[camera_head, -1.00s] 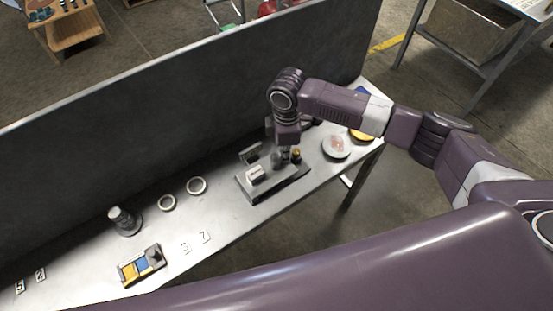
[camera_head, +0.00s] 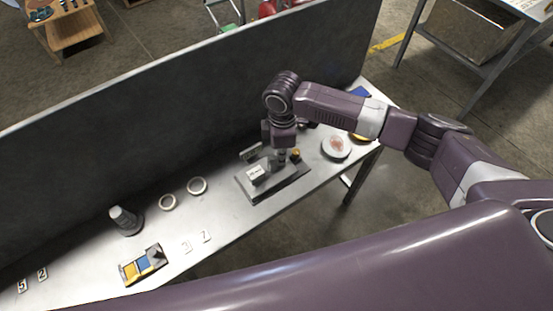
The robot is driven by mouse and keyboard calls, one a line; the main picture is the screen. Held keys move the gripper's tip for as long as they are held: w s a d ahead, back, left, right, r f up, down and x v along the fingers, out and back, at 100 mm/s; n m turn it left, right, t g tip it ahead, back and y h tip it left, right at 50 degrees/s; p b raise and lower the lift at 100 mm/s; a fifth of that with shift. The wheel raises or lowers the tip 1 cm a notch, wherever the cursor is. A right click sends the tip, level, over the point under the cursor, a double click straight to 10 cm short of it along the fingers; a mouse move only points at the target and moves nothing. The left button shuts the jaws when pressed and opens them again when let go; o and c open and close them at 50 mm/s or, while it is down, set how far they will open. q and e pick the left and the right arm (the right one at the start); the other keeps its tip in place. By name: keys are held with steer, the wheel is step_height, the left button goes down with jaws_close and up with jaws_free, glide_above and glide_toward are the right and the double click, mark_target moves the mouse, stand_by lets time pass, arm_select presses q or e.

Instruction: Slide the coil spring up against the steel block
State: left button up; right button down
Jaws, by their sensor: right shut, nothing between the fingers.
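My right gripper (camera_head: 280,147) points down over the back of a grey plate (camera_head: 285,188) on the steel bench. Its fingers are small and dark and look shut, with nothing seen between them. On the plate stand a pale block with a white label (camera_head: 257,173), a dark upright piece (camera_head: 281,157) and a small brass-coloured piece (camera_head: 295,155). I cannot tell at this size which piece is the coil spring or the steel block, nor whether the fingers touch one. My left gripper is not in view.
A dish (camera_head: 336,147) stands right of the plate. Two rings (camera_head: 197,186), a grey stepped cone (camera_head: 126,221), a tray with yellow and blue parts (camera_head: 143,265) and number cards lie to the left. A tall dark panel (camera_head: 150,130) closes off the bench's back.

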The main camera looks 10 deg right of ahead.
steer(key=shift+s+a+p, duration=0.35)
steer(key=shift+a+p, duration=0.15)
steer(key=shift+a, duration=0.4)
stand_by(0.8)
steer(key=shift+d, duration=0.15)
steer(key=shift+w+d+p, duration=0.2)
steer(key=shift+d+p, duration=0.1)
steer(key=shift+d, duration=0.05)
steer(key=shift+r, duration=0.1)
step_height(320, 180, up, 8)
steer(key=p, duration=0.8)
stand_by(0.4)
